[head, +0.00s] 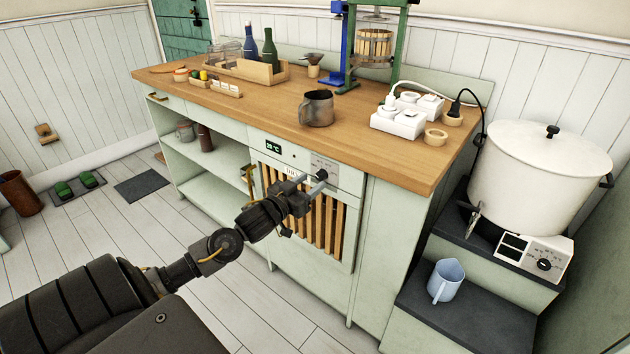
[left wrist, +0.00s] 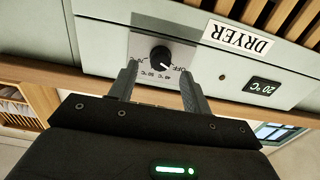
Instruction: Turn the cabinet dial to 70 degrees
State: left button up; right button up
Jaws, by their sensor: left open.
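The cabinet dial (left wrist: 160,56) is a round black knob on a grey plate marked with temperatures and OFF, upside down in the left wrist view. Its white mark appears to point towards the OFF side. My left gripper (left wrist: 159,80) is open, its two fingers on either side of the dial; I cannot tell whether they touch it. In the head view my left gripper (head: 317,181) is at the upper right of the dryer front (head: 345,184) and mostly hides the dial. A display (left wrist: 262,87) reads 20 °C, beside a DRYER label (left wrist: 237,38).
The wooden counter (head: 250,115) above holds a metal mug (head: 317,108), bottles and white socket boxes (head: 398,122). Slatted vents (head: 325,228) lie below the dial. A large white pot (head: 530,180) and a blue jug (head: 445,281) stand on the steps at right.

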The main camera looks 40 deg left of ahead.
aim_at(321, 176)
pick_arm(q)
jog(key=shift+w, duration=1.4)
jog(key=shift+c, duration=0.2)
jog(key=c, duration=0.9)
